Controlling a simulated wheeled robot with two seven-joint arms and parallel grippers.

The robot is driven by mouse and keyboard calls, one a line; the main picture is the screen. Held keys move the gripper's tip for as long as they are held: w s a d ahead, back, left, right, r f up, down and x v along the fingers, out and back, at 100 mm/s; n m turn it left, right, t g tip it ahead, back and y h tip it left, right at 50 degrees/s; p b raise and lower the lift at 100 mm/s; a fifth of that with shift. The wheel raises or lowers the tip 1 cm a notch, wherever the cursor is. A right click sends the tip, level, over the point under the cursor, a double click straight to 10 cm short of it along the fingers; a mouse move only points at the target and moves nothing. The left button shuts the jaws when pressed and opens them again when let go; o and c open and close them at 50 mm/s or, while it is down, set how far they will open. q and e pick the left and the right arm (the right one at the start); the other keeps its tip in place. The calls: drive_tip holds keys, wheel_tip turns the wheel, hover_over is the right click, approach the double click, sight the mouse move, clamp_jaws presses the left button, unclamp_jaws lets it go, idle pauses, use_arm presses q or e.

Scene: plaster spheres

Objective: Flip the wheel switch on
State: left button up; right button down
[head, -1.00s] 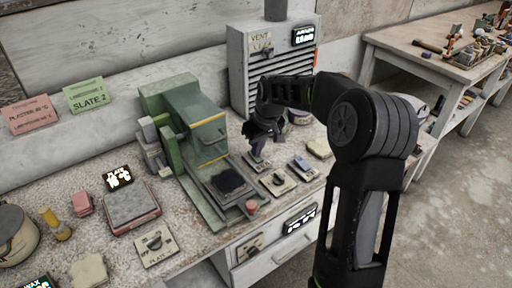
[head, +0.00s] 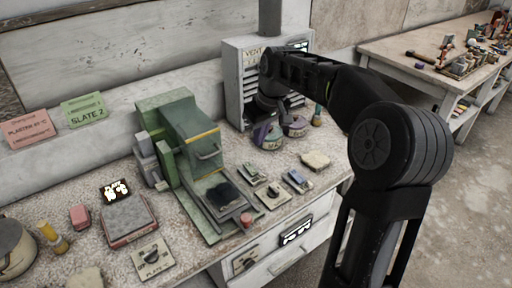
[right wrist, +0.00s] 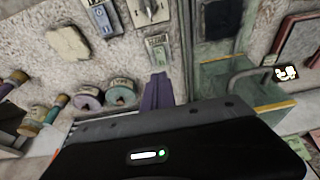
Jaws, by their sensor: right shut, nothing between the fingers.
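A small switch plate (head: 252,173) with a greenish lever lies on the bench just right of the green machine (head: 185,140). It also shows in the right wrist view (right wrist: 158,50). A similar plate with a blue lever (head: 298,180) lies further right, and a plate with a dark knob (head: 272,193) lies in front of them. The labels are too small to read, so I cannot tell which is the wheel switch or its position. My right gripper (head: 262,132), its purple fingers (right wrist: 158,92) shut and empty, is above and behind the greenish switch, apart from it. My left gripper is out of view.
Two round rolls (head: 297,126) stand behind the switches by the grey vent box (head: 240,85). A pale block (head: 315,160) lies to the right. A plate-labelled knob (head: 152,254) and a scale-like slab (head: 128,218) are at the left front.

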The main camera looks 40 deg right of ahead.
sight(247, 164)
drive_tip(key=shift+s+r, duration=0.25)
drive_tip(key=shift+r, duration=0.45)
drive_tip(key=w, duration=0.2)
drive_tip(key=w+g, duration=0.1)
drive_tip(key=shift+w+a+r, duration=0.15)
drive_tip(key=shift+w+r, duration=0.05)
drive_tip(key=shift+r, duration=0.15)
drive_tip(key=shift+f, duration=0.1)
drive_tip(key=f, duration=0.4)
drive_tip(key=w+f+p, duration=0.1)
drive_tip(key=f, duration=0.4)
drive_tip(key=w+f, duration=0.1)
drive_tip(key=f, duration=0.3)
drive_tip(key=shift+w+f+p, duration=0.2)
drive_tip(key=shift+f+p, duration=0.05)
drive_tip(key=shift+p, duration=0.1)
drive_tip(key=shift+f, duration=0.1)
